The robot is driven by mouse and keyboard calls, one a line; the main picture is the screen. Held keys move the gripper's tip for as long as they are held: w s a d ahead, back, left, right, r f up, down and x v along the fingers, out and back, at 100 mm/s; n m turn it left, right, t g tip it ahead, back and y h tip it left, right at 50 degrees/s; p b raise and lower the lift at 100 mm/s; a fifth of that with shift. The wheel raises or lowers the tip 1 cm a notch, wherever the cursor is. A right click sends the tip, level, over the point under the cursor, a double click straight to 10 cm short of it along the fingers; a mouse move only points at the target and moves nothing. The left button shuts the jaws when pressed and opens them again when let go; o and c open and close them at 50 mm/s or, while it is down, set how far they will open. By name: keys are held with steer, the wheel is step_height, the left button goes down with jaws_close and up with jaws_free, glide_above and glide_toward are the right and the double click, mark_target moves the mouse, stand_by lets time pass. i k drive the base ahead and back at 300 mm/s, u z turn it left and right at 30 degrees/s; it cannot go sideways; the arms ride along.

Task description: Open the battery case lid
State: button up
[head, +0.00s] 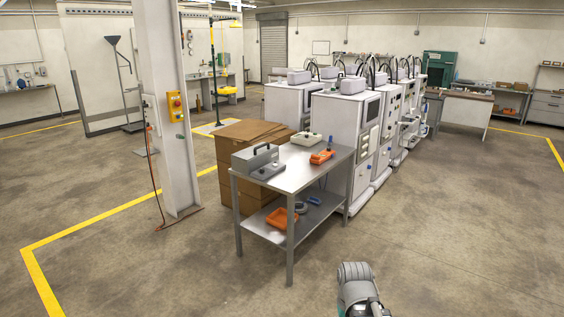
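A grey box (254,159) with a dark handle on top stands at the left end of the metal table. It looks like the battery case, though it is small in the head view. Its top looks shut, but I cannot make out a lid seam or a latch. Part of my arm shows at the bottom edge, right of the table and well apart from the box. My gripper itself is not in view.
The metal table (300,178) also holds an orange tool (322,157) and a pale device (304,138). Its lower shelf holds an orange tray (281,218). Brown cartons (228,173) stand behind it, white machines (340,140) to its right. The floor in front is clear.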

mark_target(250, 153)
steer(key=z, duration=0.05)
steer(key=i, duration=1.95)
steer(key=u, duration=0.4)
steer(key=i, duration=1.7)
steer(key=u, duration=0.25)
